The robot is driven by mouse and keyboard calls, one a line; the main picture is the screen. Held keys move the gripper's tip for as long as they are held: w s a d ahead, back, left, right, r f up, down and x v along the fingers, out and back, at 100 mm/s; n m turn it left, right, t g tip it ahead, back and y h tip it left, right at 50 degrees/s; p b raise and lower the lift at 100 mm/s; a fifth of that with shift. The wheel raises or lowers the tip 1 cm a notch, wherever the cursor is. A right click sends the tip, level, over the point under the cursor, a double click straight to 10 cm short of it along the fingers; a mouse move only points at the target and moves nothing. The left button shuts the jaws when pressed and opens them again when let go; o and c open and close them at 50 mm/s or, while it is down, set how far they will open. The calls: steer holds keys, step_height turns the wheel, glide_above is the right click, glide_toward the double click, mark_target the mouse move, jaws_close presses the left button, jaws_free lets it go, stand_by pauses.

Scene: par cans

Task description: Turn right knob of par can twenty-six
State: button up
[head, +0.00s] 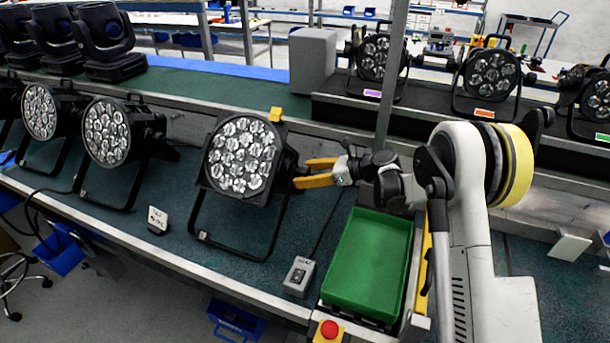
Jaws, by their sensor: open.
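A large black par can (243,155) with many round lenses stands on its bracket on the teal bench, left of the middle in the head view. A small white sign (157,219) stands at its left; I cannot read a number that marks can twenty-six. My gripper (308,172) has orange fingers, spread apart and pointing left at the can's right side. The fingertips are at or very near the side of the housing; I cannot tell if they touch. The right knob is not clearly visible; the fingers and housing edge may hide it.
A green bin (369,262) lies below my gripper, with a small grey switch box (299,275) and red button (329,329) near it. A grey post (391,75) rises behind my wrist. Another par can (110,132) stands to the left.

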steer(key=c, duration=1.2)
steer(key=m+g, duration=0.1)
steer(key=m, duration=0.1)
steer(key=shift+m+g+y+b, duration=0.3)
steer(key=shift+g+b, duration=0.1)
steer(key=shift+m+g+y+b, duration=0.4)
steer(key=shift+m+g+y, duration=0.15)
steer(key=shift+m, duration=0.65)
steer(key=m+g+y+b, duration=0.1)
steer(key=m, duration=0.1)
steer(key=shift+m+g, duration=0.25)
steer(key=shift+m, duration=0.05)
steer(key=shift+s+m+y+b, duration=0.1)
steer(key=shift+m+y+b, duration=0.45)
steer(key=shift+m, duration=0.75)
steer(key=shift+r+g, duration=0.1)
steer(key=shift+g, duration=0.3)
